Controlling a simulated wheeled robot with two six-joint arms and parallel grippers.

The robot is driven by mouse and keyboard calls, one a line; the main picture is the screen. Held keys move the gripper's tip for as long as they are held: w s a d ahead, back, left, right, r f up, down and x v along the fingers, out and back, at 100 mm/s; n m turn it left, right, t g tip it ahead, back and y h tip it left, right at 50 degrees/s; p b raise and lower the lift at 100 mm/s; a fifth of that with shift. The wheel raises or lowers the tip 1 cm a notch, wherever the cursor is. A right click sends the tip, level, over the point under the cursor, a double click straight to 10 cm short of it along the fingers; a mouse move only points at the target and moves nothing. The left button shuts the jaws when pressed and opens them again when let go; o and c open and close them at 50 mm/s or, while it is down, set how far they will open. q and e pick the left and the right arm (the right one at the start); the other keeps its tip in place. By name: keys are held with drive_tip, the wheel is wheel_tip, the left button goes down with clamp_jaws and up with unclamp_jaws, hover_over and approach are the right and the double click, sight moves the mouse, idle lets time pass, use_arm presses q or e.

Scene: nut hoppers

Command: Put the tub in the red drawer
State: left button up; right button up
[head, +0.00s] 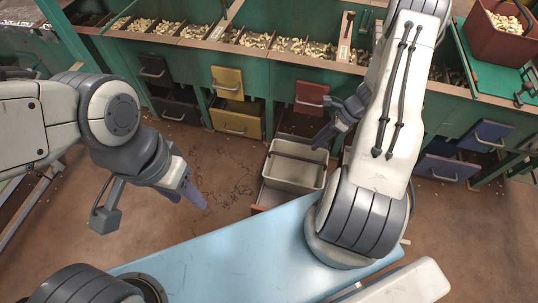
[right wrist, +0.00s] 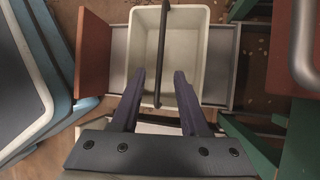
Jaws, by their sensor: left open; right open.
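The tub (head: 292,172) is a pale grey-white open box with a dark bar handle. It stands upright and looks empty. In the right wrist view the tub (right wrist: 185,40) sits within the pulled-out lower red drawer, whose red-brown front (right wrist: 95,52) is at the left. Grey drawer floor (right wrist: 219,62) shows on both sides of the tub. My right gripper (right wrist: 158,92) is open above the tub, with the handle bar between its fingers but not gripped. It also shows in the head view (head: 321,143). My left gripper (head: 193,194) is open and empty, away from the tub.
An upper red drawer (head: 311,93) is closed. Yellow drawers (head: 228,82) are left of it and blue drawers (head: 445,168) are at the right. Nut hoppers (head: 253,39) line the top. A red bin (head: 497,32) of nuts stands at the upper right.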

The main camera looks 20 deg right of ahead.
drive_tip(key=s+a+r+n+g+h, duration=0.1)
drive_tip(key=a+r+n+g+h, duration=0.2)
drive_tip(key=a+r+n, duration=1.8)
drive_tip(key=s+a+r+n+h, duration=0.1)
drive_tip(key=s+a+r+n, duration=0.2)
drive_tip(key=s+a+n, duration=0.2)
drive_tip(key=s+a+r+n+t+h, duration=0.1)
drive_tip(key=s+a+r+n, duration=0.3)
drive_tip(key=s+n, duration=0.3)
drive_tip(key=s, duration=0.4)
drive_tip(key=shift+s+a+r+n+t, duration=0.15)
drive_tip(key=shift+s+a+n+t, duration=0.15)
drive_tip(key=shift+s+a, duration=0.1)
drive_tip(key=shift+r, duration=0.15)
wheel_tip(320, 180, up, 45)
drive_tip(key=p, duration=4.4)
drive_tip(key=shift+f+p, duration=0.2)
drive_tip(key=shift+p, duration=0.2)
